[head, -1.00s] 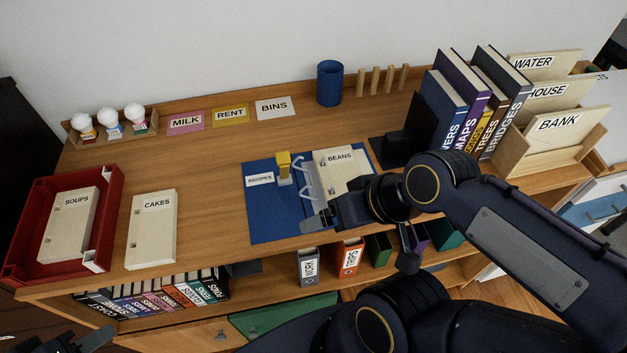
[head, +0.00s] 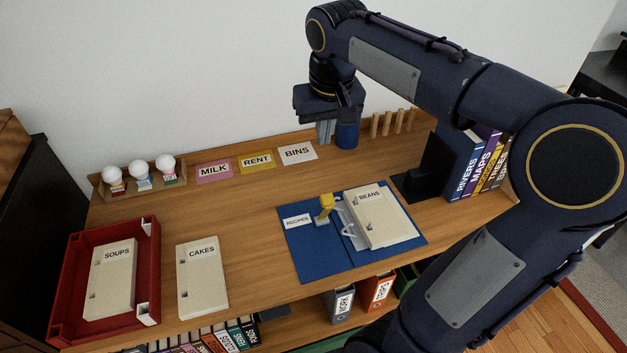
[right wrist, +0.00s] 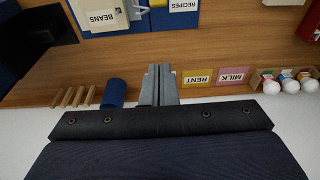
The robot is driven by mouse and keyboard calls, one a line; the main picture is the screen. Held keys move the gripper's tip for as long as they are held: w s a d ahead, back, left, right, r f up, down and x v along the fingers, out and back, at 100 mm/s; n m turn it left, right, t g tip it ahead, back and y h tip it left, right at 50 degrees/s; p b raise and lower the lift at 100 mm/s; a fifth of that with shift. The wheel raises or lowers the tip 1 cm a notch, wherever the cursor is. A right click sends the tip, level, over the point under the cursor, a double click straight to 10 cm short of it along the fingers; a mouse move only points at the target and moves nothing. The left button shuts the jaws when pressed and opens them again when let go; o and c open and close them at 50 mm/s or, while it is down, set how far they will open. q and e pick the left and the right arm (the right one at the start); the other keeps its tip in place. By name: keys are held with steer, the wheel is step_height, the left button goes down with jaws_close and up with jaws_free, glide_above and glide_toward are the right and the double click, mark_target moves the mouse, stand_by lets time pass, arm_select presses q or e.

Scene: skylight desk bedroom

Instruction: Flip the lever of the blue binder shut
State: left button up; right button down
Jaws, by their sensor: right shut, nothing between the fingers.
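The blue binder (head: 315,260) lies open on the desk, with a RECIPES label on its left cover. A cream BEANS packet (head: 380,218) lies on its right side. The lever (head: 326,203), with a yellow head, stands up near the spine. White rings (head: 348,225) show beside the packet; I cannot tell whether they are fully closed. My right gripper (head: 326,132) is shut and empty, high behind the binder, by the blue cup. Its closed fingers (right wrist: 160,85) show in the right wrist view, with part of the binder at the top. My left gripper is not in view.
The blue cup (head: 347,136) and wooden pegs (head: 393,122) stand at the back. A black bookend (head: 430,170) and books stand right of the binder. The CAKES packet (head: 203,280) and red tray (head: 150,240) are at left. Bare desk lies between CAKES and the binder.

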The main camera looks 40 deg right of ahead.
mark_target(324, 207)
steer(key=shift+d, duration=0.1)
step_height(324, 207, down, 12)
steer(key=s, duration=0.1)
steer(key=shift+s+a+r+p, duration=0.2)
steer(key=shift+s+a+p, duration=0.1)
steer(key=shift+p, duration=0.15)
stand_by(0.5)
